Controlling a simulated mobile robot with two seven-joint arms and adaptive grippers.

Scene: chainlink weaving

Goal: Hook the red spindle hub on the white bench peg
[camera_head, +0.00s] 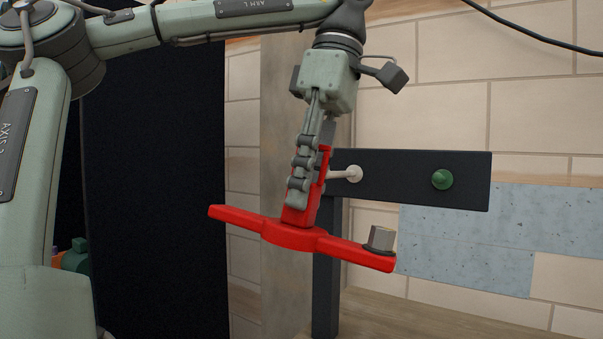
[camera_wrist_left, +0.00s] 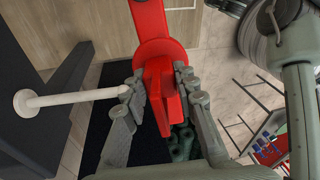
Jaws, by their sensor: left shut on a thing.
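The red spindle hub (camera_head: 293,235) has a long crossbar and a short upright handle. It hangs below my left gripper (camera_head: 302,180), which is shut on the handle. A metal hex piece on a dark washer (camera_head: 380,239) sits on the bar's right end. The white bench peg (camera_head: 345,174) sticks out of a dark board, its tip beside the handle. In the left wrist view, the hub (camera_wrist_left: 160,90) is between the fingers (camera_wrist_left: 158,95), and the peg (camera_wrist_left: 70,98) points at one finger. I cannot tell whether they touch. My right gripper is not in view.
The dark board (camera_head: 400,165) stands on a dark post (camera_head: 326,270) and also bears a green peg (camera_head: 442,179) to the right. A tiled wall (camera_head: 540,110) is behind. A black panel (camera_head: 155,190) stands at the left. Space right of the hub, below the board, looks clear.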

